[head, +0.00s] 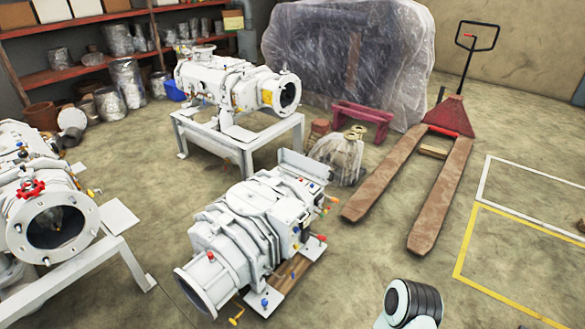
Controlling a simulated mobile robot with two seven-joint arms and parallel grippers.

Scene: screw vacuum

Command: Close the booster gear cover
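Several white vacuum machines are in the head view. One machine (245,225) sits low in the middle on a wooden pallet, with small red, blue and orange fittings. A flat white panel (305,167) stands up at its far end. A second machine (235,80) rests on a white stand, its round open end facing right. A third machine (52,220) is at the left edge, with a large open round flange and a red valve wheel. I cannot tell which part is the booster gear cover. Neither of my grippers shows; only a piece of my arm is at the bottom.
A red pallet jack (440,165) with long wooden-looking forks stands right of the middle machine. A plastic-wrapped block (345,60) and shelves (75,72) line the back. A wrapped bundle (340,157) lies near the middle machine. The floor at front right is clear, with yellow and white lines.

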